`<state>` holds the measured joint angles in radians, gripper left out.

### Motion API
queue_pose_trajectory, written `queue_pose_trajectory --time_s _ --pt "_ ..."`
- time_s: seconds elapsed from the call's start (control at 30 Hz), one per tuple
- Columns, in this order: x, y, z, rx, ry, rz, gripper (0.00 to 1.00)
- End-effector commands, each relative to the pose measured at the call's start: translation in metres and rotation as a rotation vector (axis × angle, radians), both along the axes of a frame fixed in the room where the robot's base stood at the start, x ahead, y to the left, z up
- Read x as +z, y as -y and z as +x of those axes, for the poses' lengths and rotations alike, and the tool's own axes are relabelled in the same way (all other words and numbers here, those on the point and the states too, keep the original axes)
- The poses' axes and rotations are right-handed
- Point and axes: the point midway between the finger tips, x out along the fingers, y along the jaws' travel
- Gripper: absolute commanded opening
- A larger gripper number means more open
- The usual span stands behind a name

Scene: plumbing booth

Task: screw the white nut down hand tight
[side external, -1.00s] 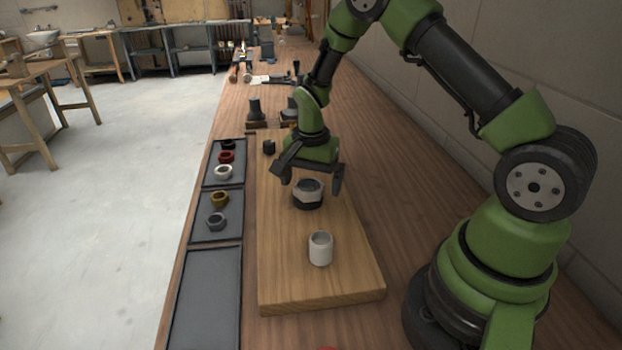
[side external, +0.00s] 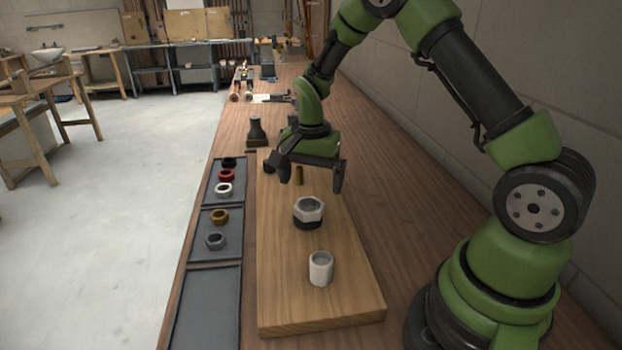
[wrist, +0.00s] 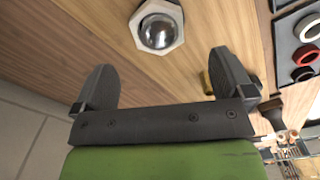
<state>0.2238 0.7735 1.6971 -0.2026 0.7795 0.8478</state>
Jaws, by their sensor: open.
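A pale hexagonal nut (side external: 308,209) sits on a dark round base on the wooden board. In the wrist view the nut (wrist: 158,27) surrounds a shiny domed centre. A smaller white ring nut (side external: 224,190) lies in the side tray. My gripper (side external: 312,181) is open and empty, above and behind the pale nut in the side view. In the wrist view my gripper (wrist: 162,65) has its fingers spread wide, with the nut beyond the fingertips and clear of them. I cannot tell how tight the nut sits.
A white cup-like fitting (side external: 320,268) stands on the board (side external: 285,300) in front of the nut. A brass piece (side external: 299,175) stands behind it. Dark fittings (side external: 256,130) stand farther back.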

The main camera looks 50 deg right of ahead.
Motion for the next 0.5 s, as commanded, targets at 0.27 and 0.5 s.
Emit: queue_pose_trajectory --time_s 0.27,0.5 --pt "0.017 -0.006 0.002 -0.325 0.003 -0.001 0.89" --pt "0.042 -0.014 0.002 -0.871 0.003 0.000 0.89"
